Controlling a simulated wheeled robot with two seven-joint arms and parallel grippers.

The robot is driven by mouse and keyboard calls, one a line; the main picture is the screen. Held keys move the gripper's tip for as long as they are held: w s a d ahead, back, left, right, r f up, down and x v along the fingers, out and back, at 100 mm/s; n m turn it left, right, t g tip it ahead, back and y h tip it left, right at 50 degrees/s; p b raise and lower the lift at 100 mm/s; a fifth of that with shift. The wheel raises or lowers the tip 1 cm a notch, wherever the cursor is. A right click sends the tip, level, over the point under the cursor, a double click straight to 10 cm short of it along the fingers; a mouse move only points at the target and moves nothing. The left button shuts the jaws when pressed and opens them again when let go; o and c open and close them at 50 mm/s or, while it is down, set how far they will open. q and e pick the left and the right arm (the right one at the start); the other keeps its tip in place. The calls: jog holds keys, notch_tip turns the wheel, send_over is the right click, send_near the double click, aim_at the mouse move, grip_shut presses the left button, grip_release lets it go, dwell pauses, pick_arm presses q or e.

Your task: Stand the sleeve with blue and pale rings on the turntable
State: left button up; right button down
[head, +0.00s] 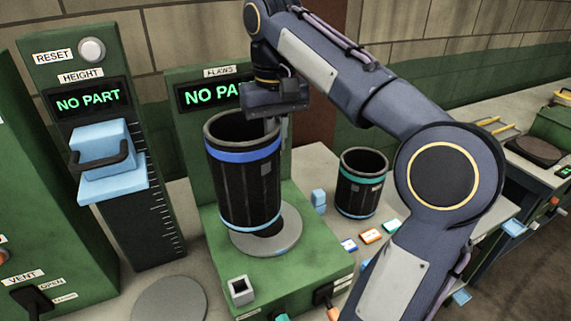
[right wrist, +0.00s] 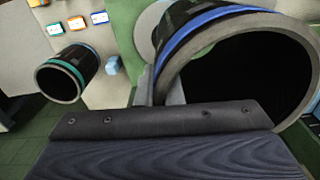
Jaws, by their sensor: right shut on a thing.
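The black sleeve with a blue upper ring and a pale blue lower ring (head: 246,180) is near upright, tilted slightly, over the grey turntable (head: 290,243). Its lower end seems a little above the disc, with a dark shadow beside it; exact contact is hard to tell. My right gripper (head: 277,125) is shut on the sleeve's rim at its right side. In the right wrist view the sleeve's open mouth (right wrist: 205,42) fills the right, its wall between the fingers (right wrist: 163,88). My left gripper is not in view.
A second black sleeve with teal and pale rings (head: 362,184) stands right of the flaws station. A small blue block (head: 319,199) and several coloured tags lie near it. The flaws display (head: 208,95) and the height display (head: 88,100) read NO PART. A grey disc (head: 169,300) lies front left.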

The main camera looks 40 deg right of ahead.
jog(key=w+d+f, duration=0.2)
jog(key=d+f, duration=0.3)
jog(key=f, duration=0.4)
jog(key=shift+d+f, duration=0.1)
jog(key=shift+f, duration=0.05)
jog(key=c, duration=1.6)
grip_release()
jog(key=shift+f, duration=0.1)
jog(key=shift+o, duration=0.2)
notch_tip(320, 180, up, 12)
jog(key=p, duration=0.1)
jog(key=shift+p, duration=0.35)
